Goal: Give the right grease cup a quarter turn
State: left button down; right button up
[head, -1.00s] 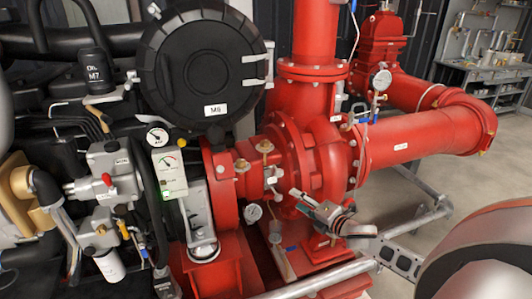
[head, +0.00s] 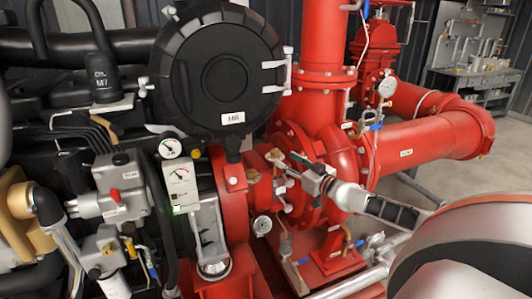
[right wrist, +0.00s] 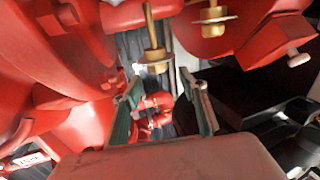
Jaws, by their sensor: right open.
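The right grease cup (head: 274,155), a small brass fitting, stands on top of the red bearing housing beside the pump casing. A brass cup on a thin stem (right wrist: 155,60) lies just beyond the fingertips, and a second brass one (right wrist: 213,19) is farther right. My left gripper is out of view.
The red pump casing (head: 300,150) and vertical pipe (head: 325,40) stand just behind the gripper. A round black housing (head: 222,72) and a gauge box (head: 180,186) are to the left.

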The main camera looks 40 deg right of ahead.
aim_at(278, 154)
jog(key=shift+w+d+r+m, duration=0.1)
jog(key=shift+w+d+m, duration=0.15)
jog(key=shift+w+m, duration=0.2)
jog(key=shift+w+d+b, duration=0.1)
jog(key=shift+w+b, duration=0.65)
jog(key=shift+w, duration=2.8)
jog(key=c, duration=1.1)
